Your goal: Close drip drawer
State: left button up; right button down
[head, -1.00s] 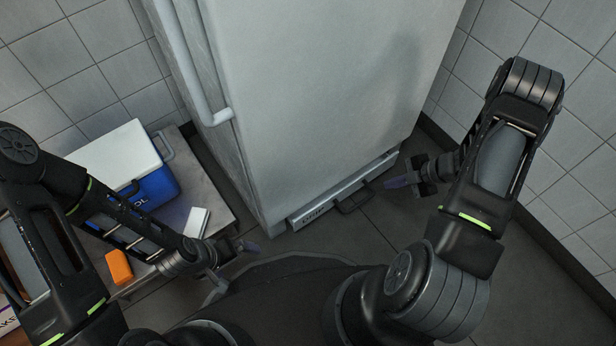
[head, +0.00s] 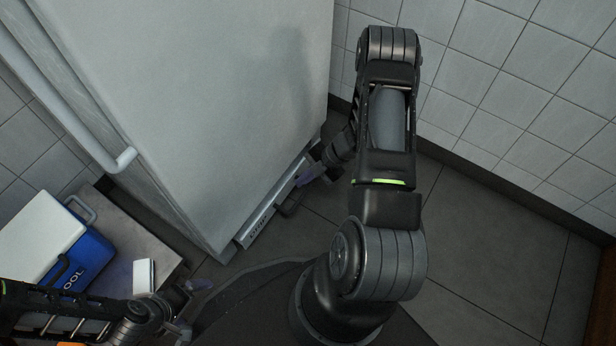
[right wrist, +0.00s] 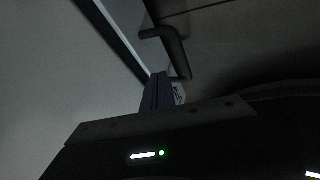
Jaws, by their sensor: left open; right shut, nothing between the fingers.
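The drip drawer (head: 254,232) is a low grey front with lettering at the foot of the tall pale fridge (head: 215,110). Its dark bar handle (head: 288,205) sticks out from the front; the handle also shows in the right wrist view (right wrist: 168,42). My right gripper (head: 304,176) is shut and empty, close to the drawer front beside the right part of the handle. In the right wrist view my right gripper's fingers (right wrist: 156,92) point toward the drawer, and I cannot tell if they touch it. My left gripper (head: 199,286) is open and empty near the low table.
A low table (head: 150,225) at the left bears a blue and white cool box (head: 85,262) and a small white item (head: 144,276). Tiled walls stand behind and at the right. The floor (head: 480,260) at the right is clear.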

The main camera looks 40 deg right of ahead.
aim_at(285, 184)
jog(key=b+x, duration=0.2)
jog(key=x, duration=0.3)
jog(key=shift+f, duration=0.15)
pick_arm(q)
jog(key=shift+w+f, duration=0.25)
jog(key=shift+f, duration=0.95)
pick_arm(e)
jog(key=shift+a, duration=0.1)
jog(key=shift+w, duration=0.1)
jog(key=shift+w+a, duration=0.2)
jog(key=shift+w, duration=0.4)
jog(key=shift+w+a, duration=0.2)
jog(key=shift+w, duration=0.4)
pick_arm(q)
jog(key=shift+r, duration=0.1)
